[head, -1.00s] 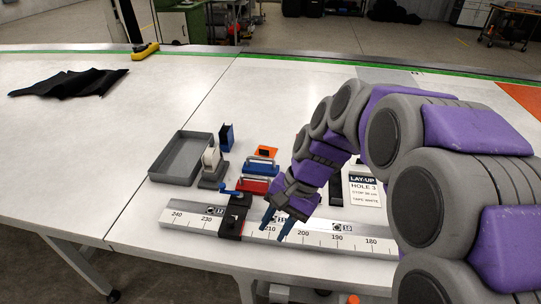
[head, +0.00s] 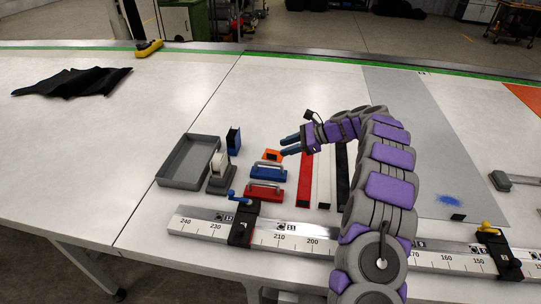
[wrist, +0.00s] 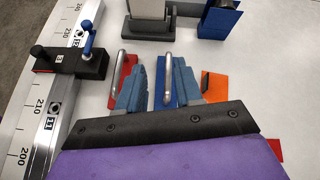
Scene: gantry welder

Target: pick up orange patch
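The orange patch (head: 272,156) lies on the white table just behind the blue handled block (head: 268,173), with a dark spot on it. In the wrist view the orange patch (wrist: 214,88) is right of the fingers, partly hidden by my gripper's body. My gripper (head: 284,147) is above the table with its fingers pointing left, close to the patch in the picture. In the wrist view my gripper (wrist: 160,78) has its two fingers apart and nothing held. The blue handled block (wrist: 172,88) shows between and behind the fingers.
A red handled block (head: 264,191) stands in front of the blue one. A tape dispenser (head: 219,172), a blue holder (head: 233,140) and a grey tray (head: 188,162) are at left. A ruler rail (head: 290,238) runs along the front. Red, white and black strips lie under my arm.

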